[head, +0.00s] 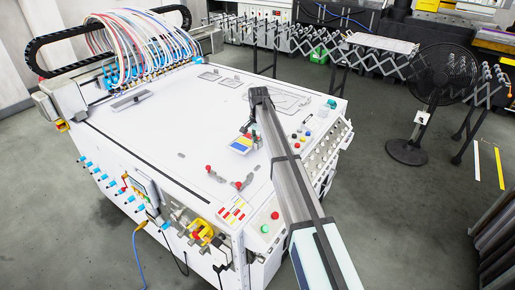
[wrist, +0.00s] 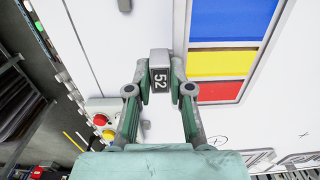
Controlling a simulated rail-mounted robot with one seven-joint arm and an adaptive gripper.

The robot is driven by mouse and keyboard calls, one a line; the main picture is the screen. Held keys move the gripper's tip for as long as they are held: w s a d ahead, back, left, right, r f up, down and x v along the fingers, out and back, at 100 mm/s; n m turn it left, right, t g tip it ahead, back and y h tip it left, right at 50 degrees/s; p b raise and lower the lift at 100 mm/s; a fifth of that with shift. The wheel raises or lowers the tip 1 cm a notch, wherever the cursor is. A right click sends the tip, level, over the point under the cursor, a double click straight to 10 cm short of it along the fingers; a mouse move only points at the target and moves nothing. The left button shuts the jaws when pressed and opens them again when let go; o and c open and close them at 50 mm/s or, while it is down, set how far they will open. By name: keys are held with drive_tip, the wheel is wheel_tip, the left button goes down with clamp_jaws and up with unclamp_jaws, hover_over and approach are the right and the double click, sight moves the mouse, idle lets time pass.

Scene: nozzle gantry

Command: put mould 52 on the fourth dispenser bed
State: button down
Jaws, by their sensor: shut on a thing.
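Mould 52 is a small dark grey block (wrist: 160,77) with a white "52" on its face, in the middle of the wrist view. My gripper (wrist: 160,72) is shut on it, with one green-grey finger on each side. In the head view my arm reaches over the white machine top, and my gripper (head: 249,123) shows small and dark near a striped colour panel (head: 242,144); the mould cannot be made out there. I cannot tell which marked place is the fourth dispenser bed.
The panel's blue, yellow and red fields (wrist: 222,62) lie right of the mould in the wrist view. Red and yellow buttons (wrist: 104,126) sit at lower left. On the white machine top (head: 165,125), hoses (head: 145,45) rise at the back. A black fan (head: 440,80) stands right.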

drive_tip(key=shift+f+p, duration=0.65)
drive_tip(key=shift+f, duration=1.75)
drive_tip(key=shift+f, duration=0.1)
drive_tip(key=c, duration=1.1)
unclamp_jaws()
drive_tip(key=shift+o, duration=0.2)
wheel_tip(320, 180, up, 12)
drive_tip(key=b, duration=0.4)
